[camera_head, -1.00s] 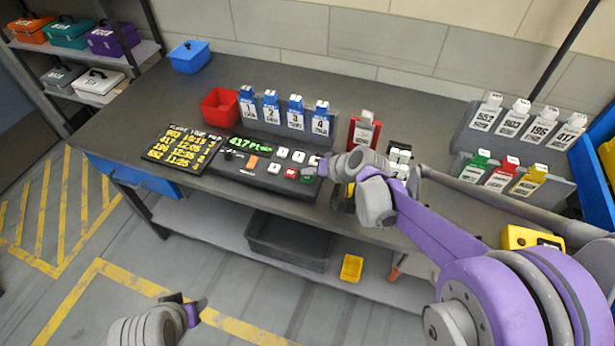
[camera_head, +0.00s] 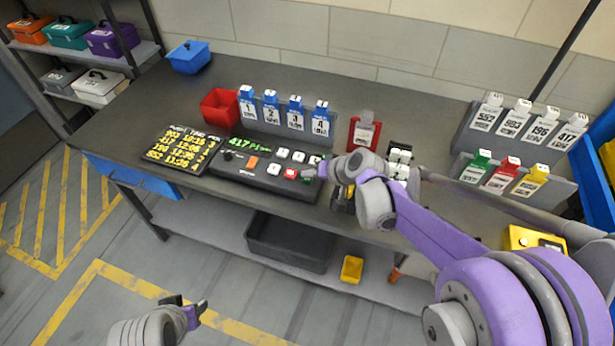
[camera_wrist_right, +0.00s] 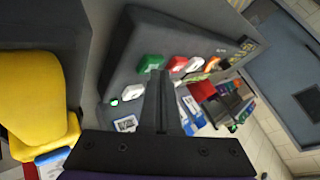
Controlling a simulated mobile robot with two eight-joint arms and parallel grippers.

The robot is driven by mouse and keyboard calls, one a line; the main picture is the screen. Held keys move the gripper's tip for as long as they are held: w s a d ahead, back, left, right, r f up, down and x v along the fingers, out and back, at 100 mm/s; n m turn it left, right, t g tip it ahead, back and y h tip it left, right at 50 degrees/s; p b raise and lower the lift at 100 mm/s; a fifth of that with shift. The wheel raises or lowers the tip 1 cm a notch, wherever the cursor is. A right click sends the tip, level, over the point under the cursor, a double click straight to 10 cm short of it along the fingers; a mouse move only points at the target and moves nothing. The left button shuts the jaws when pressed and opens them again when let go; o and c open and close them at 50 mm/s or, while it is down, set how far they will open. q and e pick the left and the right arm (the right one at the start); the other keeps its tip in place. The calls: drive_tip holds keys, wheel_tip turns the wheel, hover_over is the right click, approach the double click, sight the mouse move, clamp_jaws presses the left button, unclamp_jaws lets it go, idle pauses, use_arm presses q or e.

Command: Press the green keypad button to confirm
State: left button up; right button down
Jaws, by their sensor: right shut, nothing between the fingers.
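The dark keypad panel (camera_head: 230,168) lies near the front edge of the table, with a lit green display (camera_head: 248,145), several white keys and a red button (camera_head: 291,173). My right gripper (camera_head: 312,173) is shut and empty, its tip over the panel's right end. In the head view it covers the green button. In the right wrist view the green button (camera_wrist_right: 150,63) shows just beyond the tips of my right gripper (camera_wrist_right: 158,78); I cannot tell whether they touch. My left gripper (camera_head: 188,308) is open and empty, low in front of the table.
A board with yellow text (camera_head: 182,150) lies left of the keypad. Numbered blue tags (camera_head: 296,112), a red bin (camera_head: 219,107) and a red tagged holder (camera_head: 364,133) stand behind. Labelled tags in racks (camera_head: 515,120) fill the right side.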

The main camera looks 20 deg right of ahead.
sight(310, 181)
idle(0.4)
use_arm(q)
drive_tip(key=shift+w+r+p, duration=0.15)
drive_tip(key=shift+r+p, duration=0.45)
drive_tip(key=shift+r, duration=0.05)
use_arm(e)
drive_tip(key=shift+r, duration=0.85)
drive_tip(key=shift+r+p, duration=1.6)
drive_tip(key=shift+r, duration=0.95)
use_arm(q)
drive_tip(key=r, duration=0.2)
drive_tip(key=w+r, duration=0.1)
drive_tip(key=r, duration=0.1)
drive_tip(key=shift+w, duration=0.1)
use_arm(e)
drive_tip(key=shift+f, duration=0.1)
